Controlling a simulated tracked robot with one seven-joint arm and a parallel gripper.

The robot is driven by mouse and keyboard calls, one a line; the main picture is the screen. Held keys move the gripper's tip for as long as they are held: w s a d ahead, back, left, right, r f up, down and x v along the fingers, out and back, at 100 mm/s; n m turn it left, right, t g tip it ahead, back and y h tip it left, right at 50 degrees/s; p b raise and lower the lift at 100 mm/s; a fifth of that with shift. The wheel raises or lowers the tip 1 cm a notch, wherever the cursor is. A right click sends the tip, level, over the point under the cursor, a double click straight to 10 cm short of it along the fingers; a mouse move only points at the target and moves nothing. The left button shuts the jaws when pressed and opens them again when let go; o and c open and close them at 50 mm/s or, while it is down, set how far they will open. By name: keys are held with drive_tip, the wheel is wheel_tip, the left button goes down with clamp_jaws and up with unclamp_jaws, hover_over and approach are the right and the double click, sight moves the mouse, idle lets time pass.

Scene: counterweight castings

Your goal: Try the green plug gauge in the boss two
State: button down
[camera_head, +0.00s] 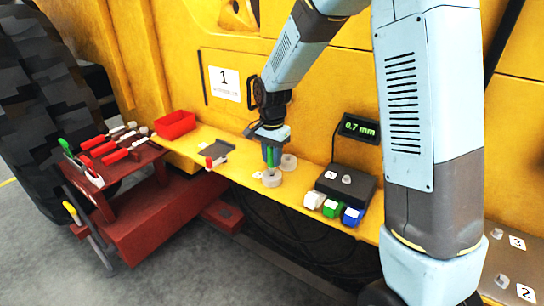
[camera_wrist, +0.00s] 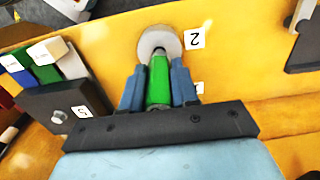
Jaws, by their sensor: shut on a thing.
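My gripper (camera_head: 270,150) is shut on the green plug gauge (camera_head: 270,158), which points down at the front one of two pale round bosses. In the wrist view the green gauge (camera_wrist: 158,80) is between the two blue fingers (camera_wrist: 158,88). Its far end overlaps the hole area of a grey ring, boss two (camera_wrist: 148,42), with a "2" label beside it. In the head view boss two (camera_head: 272,180) stands on the yellow ledge. I cannot tell whether the tip is inside the bore or just above it. The other boss (camera_head: 289,162) stands close behind; my gripper hides it in the wrist view.
Right of the bosses are a dark box (camera_head: 346,184) and white, green (camera_head: 331,209) and blue blocks. A display (camera_head: 360,128) reads 0.7 mm. A grey holder (camera_head: 215,149) and red bin (camera_head: 174,125) lie left. A red stand (camera_head: 115,175) carries several red-handled gauges.

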drive_tip(key=shift+f, duration=0.5)
idle(1.2)
drive_tip(key=c, duration=0.8)
unclamp_jaws()
wheel_tip(320, 180, up, 26)
drive_tip(key=shift+f, duration=0.15)
idle(0.7)
